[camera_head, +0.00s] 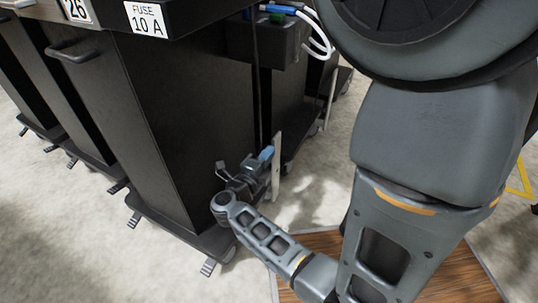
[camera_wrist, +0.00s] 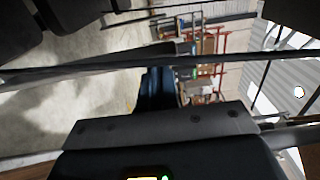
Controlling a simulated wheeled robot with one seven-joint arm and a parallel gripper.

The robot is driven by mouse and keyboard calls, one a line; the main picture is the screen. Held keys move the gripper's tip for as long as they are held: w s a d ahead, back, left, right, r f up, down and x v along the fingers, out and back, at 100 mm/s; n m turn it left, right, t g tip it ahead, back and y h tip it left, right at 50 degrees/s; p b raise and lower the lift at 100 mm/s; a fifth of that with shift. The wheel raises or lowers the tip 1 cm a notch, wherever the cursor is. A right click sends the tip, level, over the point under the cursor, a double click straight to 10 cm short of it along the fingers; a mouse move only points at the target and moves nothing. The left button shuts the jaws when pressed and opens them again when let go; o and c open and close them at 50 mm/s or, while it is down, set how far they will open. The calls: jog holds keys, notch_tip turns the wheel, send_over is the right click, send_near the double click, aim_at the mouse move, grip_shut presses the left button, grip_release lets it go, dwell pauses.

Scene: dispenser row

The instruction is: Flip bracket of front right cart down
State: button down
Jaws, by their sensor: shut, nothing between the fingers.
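The front right cart (camera_head: 185,110) is a tall black cart on a low wheeled base, under a "FUSE 10 A" label. A narrow pale bracket (camera_head: 277,165) stands upright near its right rear side, low down. My gripper (camera_head: 266,154), with blue fingertips, is shut and empty right beside the bracket; I cannot tell whether they touch. In the wrist view my blue fingers (camera_wrist: 156,92) are together, and a long dark bar (camera_wrist: 90,68) crosses the picture near their tips. The bracket's hinge is hidden behind my gripper.
More black carts (camera_head: 85,100) stand in a row to the left. Behind is another cart with a similar upright pale strip (camera_head: 332,92), and white hoses (camera_head: 318,40) hang above. Pale floor is free right of the carts; my arm covers the right side.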

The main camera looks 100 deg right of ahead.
jog(key=shift+s+d, duration=0.3)
jog(key=shift+d, duration=0.15)
